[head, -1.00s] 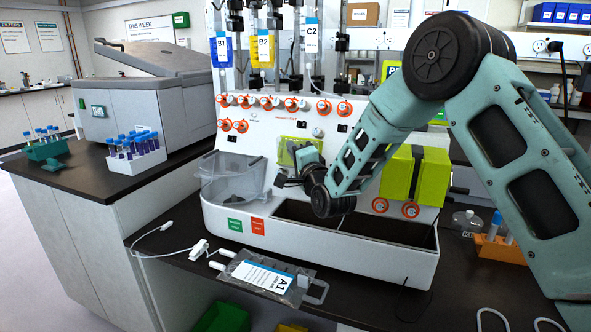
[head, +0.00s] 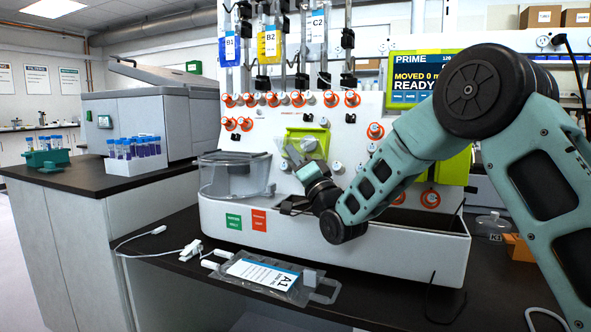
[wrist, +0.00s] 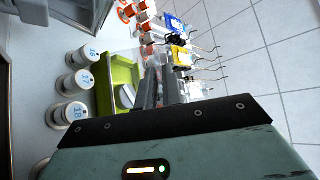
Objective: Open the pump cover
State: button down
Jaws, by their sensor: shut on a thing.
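My gripper (head: 291,153) reaches up to the lower left part of the cover. In the wrist view my gripper (wrist: 157,78) has its fingers together at the cover's edge, shut on it. The exact contact is hidden by the fingers.
A clear bin (head: 228,177) stands just left of my gripper. Orange-ringed knobs (head: 297,98) and hanging bags (head: 269,45) are above. A bag labelled A1 (head: 270,276) lies on the counter in front. A second lime-green part (head: 452,168) is at right, behind my arm.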

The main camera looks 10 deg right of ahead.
jog(key=shift+s+f+b, duration=0.1)
jog(key=shift+f+b, duration=0.65)
jog(key=shift+b, duration=0.05)
jog(key=shift+d+f, duration=0.1)
jog(key=c, duration=1.5)
grip_release()
jog(key=shift+f, duration=0.1)
jog(key=shift+c, duration=0.2)
